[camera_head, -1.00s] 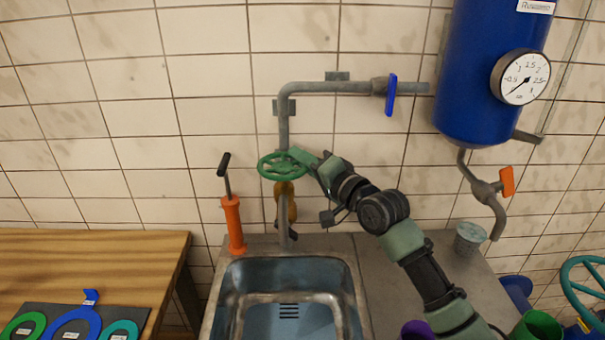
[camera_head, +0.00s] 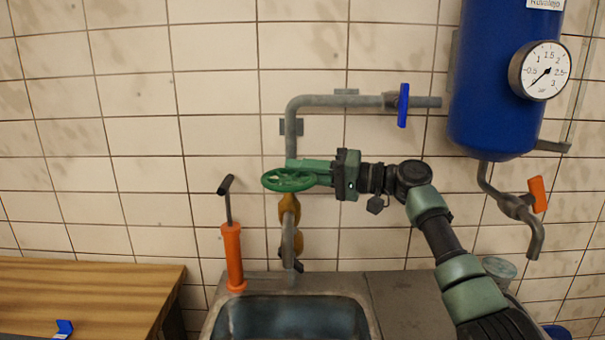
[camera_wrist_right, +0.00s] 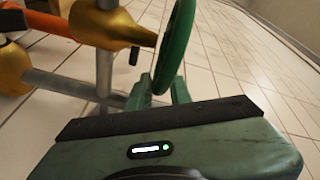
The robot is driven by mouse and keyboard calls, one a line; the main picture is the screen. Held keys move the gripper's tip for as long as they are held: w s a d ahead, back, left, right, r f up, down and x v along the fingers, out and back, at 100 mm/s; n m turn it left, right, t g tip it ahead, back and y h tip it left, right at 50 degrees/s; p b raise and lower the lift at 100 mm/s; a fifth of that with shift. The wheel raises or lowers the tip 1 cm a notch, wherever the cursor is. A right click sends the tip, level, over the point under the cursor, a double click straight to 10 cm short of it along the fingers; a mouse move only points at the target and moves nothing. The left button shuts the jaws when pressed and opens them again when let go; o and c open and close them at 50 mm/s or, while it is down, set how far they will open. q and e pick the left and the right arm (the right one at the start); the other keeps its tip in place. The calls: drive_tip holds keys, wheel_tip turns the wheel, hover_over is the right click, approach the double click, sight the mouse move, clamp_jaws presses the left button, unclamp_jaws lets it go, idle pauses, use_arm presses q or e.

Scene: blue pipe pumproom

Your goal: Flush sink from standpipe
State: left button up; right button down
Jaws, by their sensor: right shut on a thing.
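A green handwheel (camera_head: 287,180) sits on the grey standpipe (camera_head: 291,140) above the sink (camera_head: 290,318). My right gripper (camera_head: 308,172) comes in from the right and is shut on the wheel's rim. In the right wrist view the wheel (camera_wrist_right: 177,45) stands between the fingers (camera_wrist_right: 160,92). Brass valve bodies (camera_head: 289,208) sit on the pipe below the wheel, and brass also shows in the wrist view (camera_wrist_right: 108,24). The pipe runs up and right to a blue lever (camera_head: 403,105). My left gripper is not in view.
An orange hand pump (camera_head: 232,255) stands at the sink's left rear corner. A blue tank (camera_head: 495,85) with a gauge (camera_head: 541,70) and an orange-handled tap (camera_head: 537,194) hang at right. A wooden table (camera_head: 90,295) is at left. A grey cup (camera_head: 499,269) stands behind my arm.

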drive_tip(key=shift+w+a+f+n+g, duration=0.1)
drive_tip(key=shift+a+f+n+g, duration=0.1)
drive_tip(key=shift+f+n+g, duration=0.3)
drive_tip(key=c, duration=1.5)
unclamp_jaws()
drive_tip(key=shift+r, duration=0.1)
drive_tip(key=shift+o, duration=0.5)
drive_tip(key=shift+w, duration=0.1)
drive_tip(key=shift+r, duration=0.1)
drive_tip(key=shift+r, duration=0.1)
drive_tip(key=b+v, duration=0.1)
drive_tip(key=v, duration=0.6)
drive_tip(key=shift+d, duration=0.4)
